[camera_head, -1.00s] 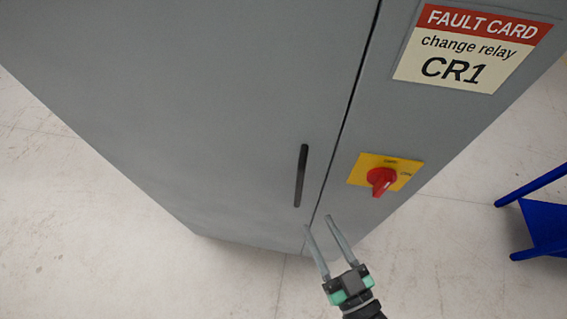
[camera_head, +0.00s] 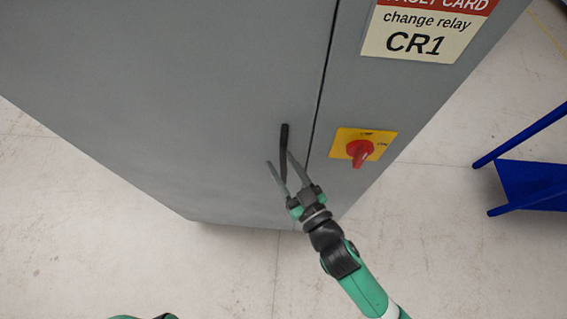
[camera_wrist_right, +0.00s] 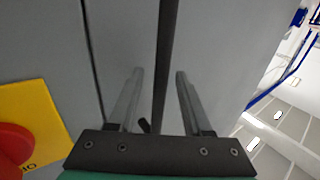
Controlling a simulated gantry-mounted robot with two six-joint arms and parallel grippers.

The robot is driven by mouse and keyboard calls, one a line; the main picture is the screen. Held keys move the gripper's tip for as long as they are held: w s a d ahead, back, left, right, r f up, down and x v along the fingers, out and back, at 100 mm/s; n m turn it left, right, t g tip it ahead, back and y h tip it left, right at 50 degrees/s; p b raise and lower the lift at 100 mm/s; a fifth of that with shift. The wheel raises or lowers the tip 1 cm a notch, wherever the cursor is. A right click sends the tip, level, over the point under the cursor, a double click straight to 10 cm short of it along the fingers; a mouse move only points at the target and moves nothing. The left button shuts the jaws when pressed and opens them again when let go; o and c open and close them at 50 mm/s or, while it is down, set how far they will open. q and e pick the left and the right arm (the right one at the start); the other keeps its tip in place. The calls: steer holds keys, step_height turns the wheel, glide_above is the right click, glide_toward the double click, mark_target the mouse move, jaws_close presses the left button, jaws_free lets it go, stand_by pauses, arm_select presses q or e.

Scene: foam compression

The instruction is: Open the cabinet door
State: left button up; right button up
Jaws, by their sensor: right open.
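The grey cabinet door (camera_head: 190,90) is shut, with a dark seam along its right edge. A black vertical bar handle (camera_head: 284,140) is on the door near that seam. My right gripper (camera_head: 279,158) is open at the handle's lower part, one finger on each side of it in the picture. In the right wrist view the handle (camera_wrist_right: 166,50) runs between the two open fingers (camera_wrist_right: 158,80), with a gap on both sides. Whether the fingertips reach past the handle's depth is hard to tell. My left gripper is not seen.
A red rotary switch (camera_head: 360,152) on a yellow plate (camera_head: 340,141) sits right of the seam. A fault card label (camera_head: 425,32) is above it. A blue stand (camera_head: 530,183) is on the floor at right.

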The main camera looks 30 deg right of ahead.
jaws_close()
stand_by(1.4)
